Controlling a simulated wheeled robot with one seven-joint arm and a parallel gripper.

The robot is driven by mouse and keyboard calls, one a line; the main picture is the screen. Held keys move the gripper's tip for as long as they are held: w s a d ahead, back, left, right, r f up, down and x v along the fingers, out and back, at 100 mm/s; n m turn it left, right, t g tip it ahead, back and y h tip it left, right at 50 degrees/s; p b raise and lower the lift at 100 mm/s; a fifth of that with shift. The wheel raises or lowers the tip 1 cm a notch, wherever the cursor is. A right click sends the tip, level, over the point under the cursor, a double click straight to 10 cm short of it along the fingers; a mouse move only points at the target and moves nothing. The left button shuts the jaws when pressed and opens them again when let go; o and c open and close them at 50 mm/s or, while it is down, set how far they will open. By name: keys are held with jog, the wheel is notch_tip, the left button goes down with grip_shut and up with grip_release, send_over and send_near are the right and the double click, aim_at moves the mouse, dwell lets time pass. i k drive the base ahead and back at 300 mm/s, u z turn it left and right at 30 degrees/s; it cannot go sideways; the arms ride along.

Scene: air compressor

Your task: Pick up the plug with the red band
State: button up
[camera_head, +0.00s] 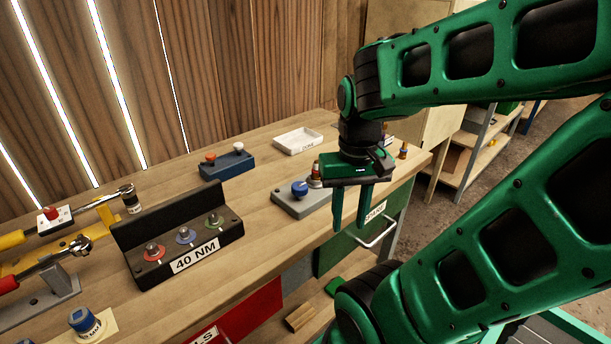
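My gripper (351,218) points down near the table's front right side, its two green fingers apart with nothing visible between them. Just left of it, a grey block (291,207) holds a blue-capped piece (300,188) and a metallic piece with reddish colour (315,172). This second piece stands close beside the gripper body and is too small to read clearly. A black stand (185,232) marked 40 NM holds three metal-topped pieces, with a red ring (153,255) at the left, then blue and green. I cannot tell which piece is the plug with the red band.
A blue block (227,166) with orange and white caps and a white tray (298,141) stand behind. Torque wrenches (75,248) lie left. A small orange-and-blue piece (403,151) stands at the right end.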

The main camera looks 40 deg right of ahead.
aim_at(314, 171)
jog(key=z, duration=0.05)
jog(key=k, duration=0.9)
jog(key=z, duration=0.55)
jog(key=i, duration=1)
jog(key=u, duration=0.05)
